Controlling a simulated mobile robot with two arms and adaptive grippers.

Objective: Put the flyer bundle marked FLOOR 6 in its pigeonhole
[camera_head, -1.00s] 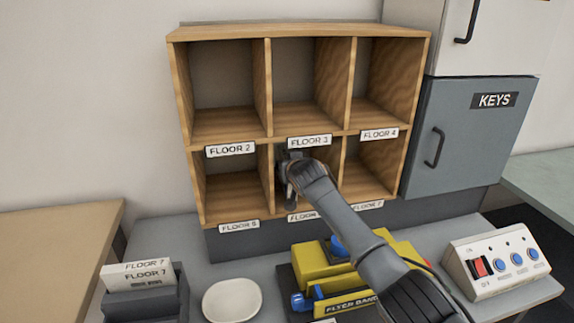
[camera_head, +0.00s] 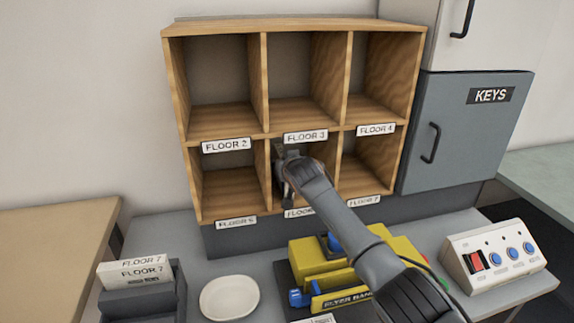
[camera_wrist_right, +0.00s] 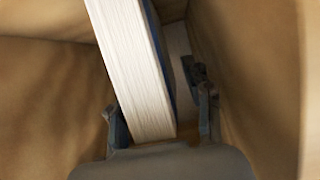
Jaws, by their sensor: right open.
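The wooden pigeonhole rack (camera_head: 258,80) has two rows of three compartments. My right gripper (camera_head: 284,172) reaches into the bottom middle compartment, whose label (camera_head: 299,212) is partly hidden by my arm. In the right wrist view, a thick white paper bundle (camera_wrist_right: 138,75) with a blue edge stands tilted between the spread fingers of my right gripper (camera_wrist_right: 160,118), inside wooden walls. The right finger is clearly apart from it; contact on the left is unclear. The bundle's marking is not visible. My left gripper is not in view.
A dark tray (camera_head: 150,300) holds bundles marked FLOOR 7 (camera_head: 140,271). A white dish (camera_head: 229,298), a yellow banding machine (camera_head: 315,258) and a control box with buttons (camera_head: 497,258) stand on the counter. A grey KEYS cabinet (camera_head: 465,135) adjoins the rack on the right.

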